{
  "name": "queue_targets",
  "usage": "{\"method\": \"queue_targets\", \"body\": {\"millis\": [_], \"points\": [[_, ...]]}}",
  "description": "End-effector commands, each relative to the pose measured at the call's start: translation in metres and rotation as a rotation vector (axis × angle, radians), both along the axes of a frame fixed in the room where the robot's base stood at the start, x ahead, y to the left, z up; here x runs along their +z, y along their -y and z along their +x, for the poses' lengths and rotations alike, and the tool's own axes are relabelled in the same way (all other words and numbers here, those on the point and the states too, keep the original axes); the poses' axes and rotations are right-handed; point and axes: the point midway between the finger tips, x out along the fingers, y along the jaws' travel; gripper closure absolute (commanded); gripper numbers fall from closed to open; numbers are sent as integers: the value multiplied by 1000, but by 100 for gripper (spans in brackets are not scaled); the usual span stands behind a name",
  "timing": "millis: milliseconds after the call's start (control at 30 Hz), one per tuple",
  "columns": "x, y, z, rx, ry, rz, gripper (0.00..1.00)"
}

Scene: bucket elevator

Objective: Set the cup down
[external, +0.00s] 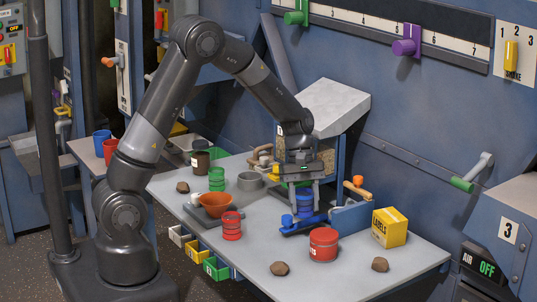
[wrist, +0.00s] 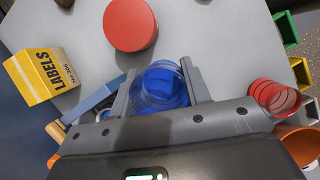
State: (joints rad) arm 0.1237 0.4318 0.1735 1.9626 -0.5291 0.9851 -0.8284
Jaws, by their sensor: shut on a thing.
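The blue ribbed cup (external: 305,204) is upright between the fingers of my gripper (external: 303,186), over the right middle of the grey table (external: 365,275). In the wrist view the same blue cup (wrist: 160,88) sits between the two grey fingers of my gripper (wrist: 160,92), which is shut on it. I cannot tell whether the cup's base touches the table.
A red can (external: 323,246) and yellow labels box (external: 390,227) stand to the right. A red cup (external: 231,226), an orange bowl (external: 217,205) and a green cup (external: 216,179) stand left. Stones (external: 279,268) lie near the front. Bare table lies between the red cup and red can.

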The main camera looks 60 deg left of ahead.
Motion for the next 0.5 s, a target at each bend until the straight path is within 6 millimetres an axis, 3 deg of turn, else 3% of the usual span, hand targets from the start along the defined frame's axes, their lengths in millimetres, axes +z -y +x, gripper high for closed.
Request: {"method": "queue_targets", "body": {"millis": [300, 500], "points": [[-10, 8, 19, -761, -1, 1, 82], [-13, 7, 25, -1082, -1, 1, 82]]}}
